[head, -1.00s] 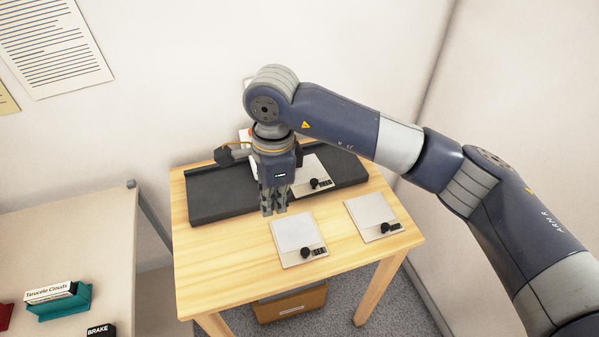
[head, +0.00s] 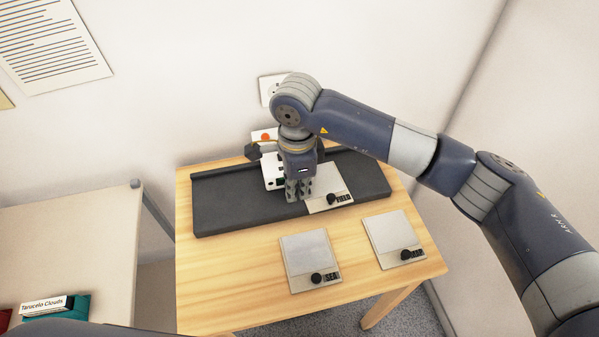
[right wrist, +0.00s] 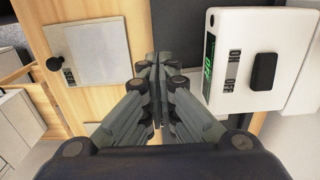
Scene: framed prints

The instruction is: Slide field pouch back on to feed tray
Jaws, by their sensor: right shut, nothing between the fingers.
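The field pouch (head: 325,183), a flat pale pouch with a black knob and a dark label, lies on the right part of the black feed tray (head: 235,210). Its near edge is about level with the tray's front edge. My right gripper (head: 298,195) is shut and empty, low over the tray just left of the pouch; I cannot tell if they touch. In the right wrist view the closed fingers (right wrist: 160,75) point at the dark tray (right wrist: 176,30), and the field pouch is not clearly seen. My left gripper is not in view.
Two similar pouches lie on the wooden table in front of the tray, one at centre (head: 308,256) and one at right (head: 393,233). A white device with a green display (right wrist: 265,58) stands behind the gripper. Bare wood is free at front left.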

